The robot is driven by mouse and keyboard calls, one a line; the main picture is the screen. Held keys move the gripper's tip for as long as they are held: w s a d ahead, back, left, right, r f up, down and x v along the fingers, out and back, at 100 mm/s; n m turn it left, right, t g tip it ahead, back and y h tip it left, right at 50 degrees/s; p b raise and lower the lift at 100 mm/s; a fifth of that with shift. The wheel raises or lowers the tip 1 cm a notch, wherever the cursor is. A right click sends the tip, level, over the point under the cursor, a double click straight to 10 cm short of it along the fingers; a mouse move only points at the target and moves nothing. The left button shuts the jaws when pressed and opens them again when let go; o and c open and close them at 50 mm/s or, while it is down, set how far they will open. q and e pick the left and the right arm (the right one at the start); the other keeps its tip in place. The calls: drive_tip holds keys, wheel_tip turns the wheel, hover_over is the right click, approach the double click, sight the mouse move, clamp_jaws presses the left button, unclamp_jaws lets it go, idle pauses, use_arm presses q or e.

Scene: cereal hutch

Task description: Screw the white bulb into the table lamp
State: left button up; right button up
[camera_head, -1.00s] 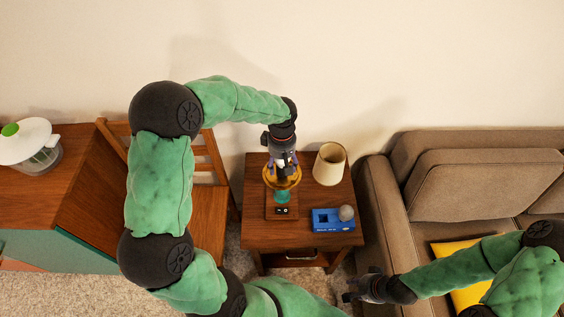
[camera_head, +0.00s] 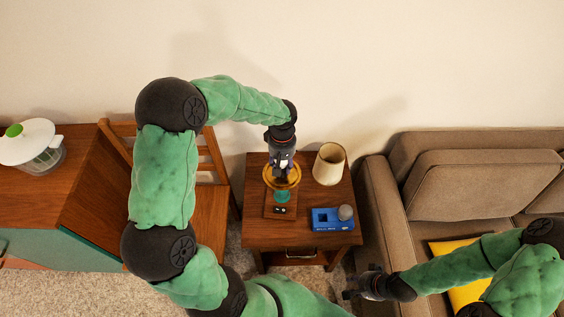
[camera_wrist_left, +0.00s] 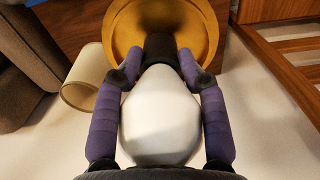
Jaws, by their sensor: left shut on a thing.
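The white bulb (camera_wrist_left: 160,115) fills the middle of the left wrist view, between the two purple fingers of my left gripper (camera_wrist_left: 160,72). The fingers are shut on it, with their tips at the bulb's narrow end. A dark neck lies there, over the middle of the lamp's gold dish; I cannot tell how far the bulb sits in the socket. In the head view the table lamp (camera_head: 282,196) has a gold dish, teal stem and wooden base, directly below my left gripper (camera_head: 281,168). My right gripper (camera_head: 350,284) is empty near the table's front right; its jaw opening is unclear.
The lamp stands on a small wooden side table (camera_head: 262,236). A cream lampshade (camera_head: 329,164) and a blue box (camera_head: 326,220) with a grey ball-shaped item stand to its right. A brown sofa (camera_head: 376,205) is right of the table, a wooden chair (camera_head: 212,210) left.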

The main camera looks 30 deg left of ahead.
use_arm(q)
drive_tip(key=shift+r, duration=0.1)
drive_tip(key=shift+m+p, duration=0.45)
drive_tip(key=shift+m, duration=0.35)
drive_tip(key=shift+w+m+p, duration=0.1)
drive_tip(key=shift+m+p, duration=0.35)
drive_tip(key=shift+m, duration=0.75)
drive_tip(key=shift+m+p, duration=0.55)
drive_tip(key=shift+m, duration=0.35)
drive_tip(key=shift+m+p, duration=0.45)
drive_tip(key=shift+m, duration=0.65)
